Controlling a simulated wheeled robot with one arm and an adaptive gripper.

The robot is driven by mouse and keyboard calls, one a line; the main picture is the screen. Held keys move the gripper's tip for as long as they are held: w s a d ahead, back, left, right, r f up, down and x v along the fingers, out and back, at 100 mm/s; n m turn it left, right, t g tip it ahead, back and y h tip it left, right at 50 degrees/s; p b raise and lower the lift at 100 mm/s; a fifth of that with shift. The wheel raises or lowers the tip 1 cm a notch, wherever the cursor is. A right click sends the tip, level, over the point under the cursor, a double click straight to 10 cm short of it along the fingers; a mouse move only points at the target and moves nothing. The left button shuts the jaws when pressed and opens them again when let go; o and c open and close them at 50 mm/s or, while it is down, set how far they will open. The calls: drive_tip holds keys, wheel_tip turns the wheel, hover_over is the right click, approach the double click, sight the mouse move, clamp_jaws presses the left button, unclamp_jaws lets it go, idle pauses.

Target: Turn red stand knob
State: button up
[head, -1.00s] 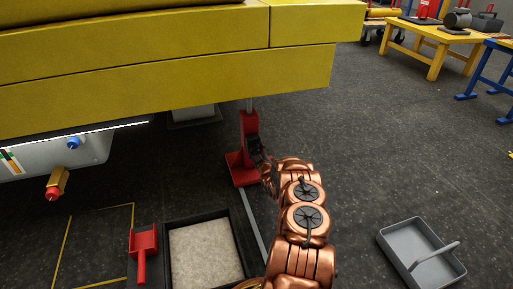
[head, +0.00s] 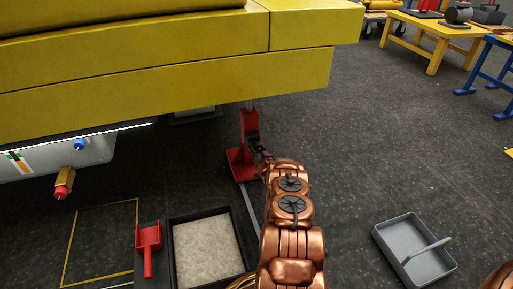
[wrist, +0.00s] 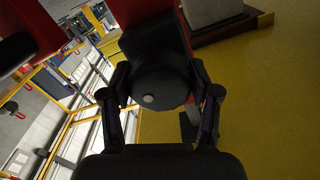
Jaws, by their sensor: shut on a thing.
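The red stand (head: 241,163) stands on the floor under the yellow boom, with a thin post reaching up to the boom. In the head view my gripper (head: 258,150) is small and dark against the stand, and the contact is hard to make out there.
The yellow boom (head: 160,85) hangs low over the stand. A grey tray (head: 390,252) lies at the right. Open floor lies right of the arm.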

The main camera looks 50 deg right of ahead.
drive_tip(key=m, duration=0.6)
drive_tip(key=shift+r+m, duration=0.1)
drive_tip(key=shift+m, duration=0.2)
drive_tip(key=m, duration=0.6)
drive_tip(key=shift+m, duration=0.4)
drive_tip(key=o, duration=1.2)
drive_tip(key=shift+s, duration=0.1)
